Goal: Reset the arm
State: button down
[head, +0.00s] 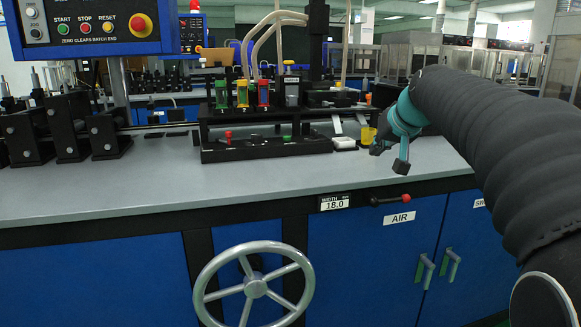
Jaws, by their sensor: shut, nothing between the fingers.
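My arm (492,130), in a dark ribbed sleeve, reaches in from the right of the head view. It ends in a teal wrist and my gripper (389,158), which hangs above the right part of the grey bench top (250,180). The gripper is shut and empty. It is tilted down to the left and appears apart from the bench. A yellow cup (368,137) shows just left of and behind it.
A black rack (265,150) with coloured units stands at the back centre. Black blocks (65,130) and a control panel (90,25) are at left. In front are a handwheel (255,285), a red-knobbed AIR lever (390,199) and door handles (425,268). The front left bench is clear.

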jog(key=s+a+f+g, duration=0.1)
jog(key=s+f, duration=0.6)
jog(key=s, duration=0.4)
jog(key=s+a+f+g+h, duration=0.1)
jog(key=s+f, duration=0.7)
jog(key=s, duration=0.4)
jog(key=s+a+f+g, duration=0.2)
jog(key=s+f, duration=0.6)
jog(key=s, duration=0.4)
jog(key=shift+s+f+n+h, duration=0.2)
jog(key=shift+f+n+h, duration=0.1)
jog(key=shift+h, duration=0.1)
jog(key=shift+a, duration=0.15)
